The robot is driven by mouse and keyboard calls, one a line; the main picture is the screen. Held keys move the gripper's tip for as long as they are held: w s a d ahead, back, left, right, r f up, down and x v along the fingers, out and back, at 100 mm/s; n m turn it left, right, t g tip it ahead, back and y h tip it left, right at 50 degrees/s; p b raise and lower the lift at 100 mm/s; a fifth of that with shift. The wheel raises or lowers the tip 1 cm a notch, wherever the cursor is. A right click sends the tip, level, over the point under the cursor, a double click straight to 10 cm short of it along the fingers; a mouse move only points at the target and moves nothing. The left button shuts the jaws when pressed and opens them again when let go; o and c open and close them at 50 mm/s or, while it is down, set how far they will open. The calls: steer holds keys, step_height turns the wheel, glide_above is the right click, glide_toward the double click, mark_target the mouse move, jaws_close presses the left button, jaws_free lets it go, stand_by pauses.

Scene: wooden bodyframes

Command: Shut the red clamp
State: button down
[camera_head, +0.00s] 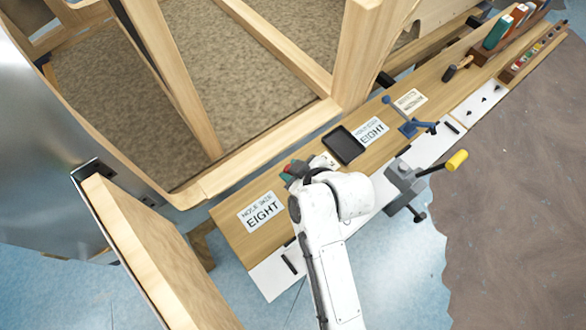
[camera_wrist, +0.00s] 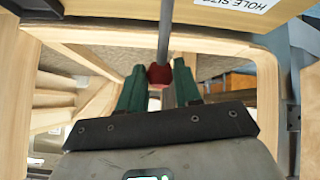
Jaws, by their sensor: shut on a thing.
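In the wrist view, the green fingers of my gripper (camera_wrist: 159,80) are closed around a round red knob (camera_wrist: 160,72) on the end of a grey rod (camera_wrist: 165,30). The knob appears to be the handle end of the red clamp. In the head view, my gripper (camera_head: 291,174) is low over the wooden bench, and a small bit of red (camera_head: 298,166) shows by its fingers. My white arm hides most of this spot, so the clamp's body and how far it is closed cannot be seen.
The bench (camera_head: 226,221) has "EIGHT" labels (camera_head: 261,211), a black tray (camera_head: 343,144), a blue clamp (camera_head: 415,122) and a grey vise (camera_head: 403,178) with a yellow-ended handle. Wooden frames (camera_head: 265,150) stand behind it. Open blue floor (camera_head: 380,270) lies in front.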

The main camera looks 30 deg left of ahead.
steer(key=c, duration=0.8)
jaws_free()
steer(key=v, duration=1)
steer(key=shift+s+d+r+b, duration=0.1)
steer(key=shift+d+r+b, duration=0.15)
steer(key=shift+r+b, duration=0.1)
